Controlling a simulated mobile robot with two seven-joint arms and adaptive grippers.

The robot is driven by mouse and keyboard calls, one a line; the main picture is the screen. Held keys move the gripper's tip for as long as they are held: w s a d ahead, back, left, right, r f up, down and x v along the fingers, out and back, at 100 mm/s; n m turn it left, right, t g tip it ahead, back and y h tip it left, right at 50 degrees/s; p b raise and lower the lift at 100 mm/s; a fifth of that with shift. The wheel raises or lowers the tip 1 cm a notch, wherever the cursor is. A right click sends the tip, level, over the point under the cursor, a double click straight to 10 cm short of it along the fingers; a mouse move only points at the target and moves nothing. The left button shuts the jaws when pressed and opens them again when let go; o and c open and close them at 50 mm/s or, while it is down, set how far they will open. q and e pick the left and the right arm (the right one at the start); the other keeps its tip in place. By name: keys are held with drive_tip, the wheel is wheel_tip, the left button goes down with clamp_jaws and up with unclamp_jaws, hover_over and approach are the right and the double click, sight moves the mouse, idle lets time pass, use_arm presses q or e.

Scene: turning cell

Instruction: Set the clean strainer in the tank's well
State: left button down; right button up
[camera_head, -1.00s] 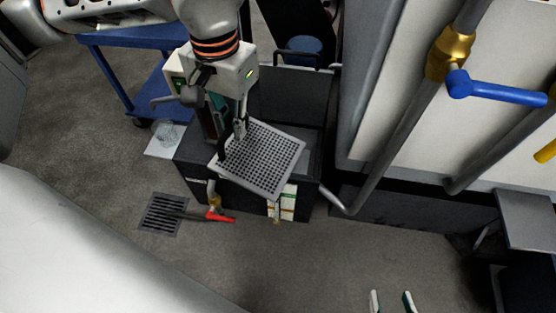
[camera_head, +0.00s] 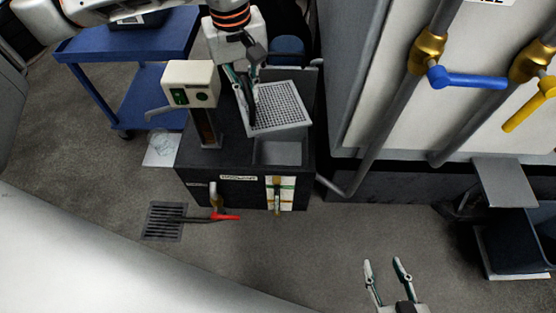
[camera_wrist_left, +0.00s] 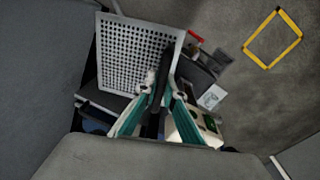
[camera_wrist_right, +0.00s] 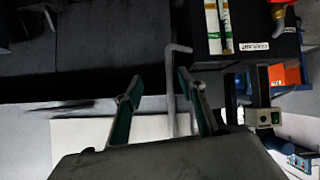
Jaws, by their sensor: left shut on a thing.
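The strainer (camera_head: 279,104) is a light grey square plate full of small holes. It also shows in the left wrist view (camera_wrist_left: 130,60). My left gripper (camera_head: 245,97) is shut on its left side, by a dark handle-like part. The dark tank (camera_head: 238,192) stands on the floor below it. The tank's well (camera_head: 280,151) shows as a grey recess in front of the strainer. The strainer covers the rear of the opening, slightly turned; I cannot tell its height above it. My right gripper (camera_head: 385,264) is open and empty, low at the front right.
A pump box (camera_head: 190,84) with a green switch rises on the tank's left. A blue cart (camera_head: 130,45) stands behind left. A machine wall with pipes and a blue valve handle (camera_head: 468,78) is at right. A floor drain (camera_head: 163,221) and a red-handled tap (camera_head: 225,217) are in front.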

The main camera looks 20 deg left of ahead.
sight(273, 103)
use_arm(q)
drive_tip(key=w+r+n, duration=0.1)
drive_tip(key=w+d+r+n+p, duration=0.1)
drive_tip(key=w+r+n+p, duration=0.1)
drive_tip(key=w+n, duration=0.1)
drive_tip(key=shift+d+t, duration=0.3)
drive_tip(key=shift+d, duration=0.05)
drive_tip(key=w+n, duration=0.1)
drive_tip(key=w+n+p, duration=0.1)
drive_tip(key=n, duration=0.1)
drive_tip(key=w+d+n+p, duration=0.1)
drive_tip(key=shift+w+f, duration=0.2)
drive_tip(key=shift+f, duration=0.15)
drive_tip(key=shift+w+f+n+p, duration=0.3)
drive_tip(key=shift+n+p, duration=0.1)
drive_tip(key=shift+n, duration=0.2)
drive_tip(key=shift+d+f, duration=0.1)
drive_tip(key=shift+f, duration=0.15)
wheel_tip(273, 103, down, 29)
drive_tip(key=b, duration=0.6)
drive_tip(key=shift+w+n+b, duration=0.15)
drive_tip(key=shift+n+b, duration=0.15)
drive_tip(key=shift+b, duration=0.05)
use_arm(e)
drive_tip(key=shift+s+d+f, duration=0.25)
drive_tip(key=shift+d+f, duration=0.25)
drive_tip(key=shift+d, duration=0.05)
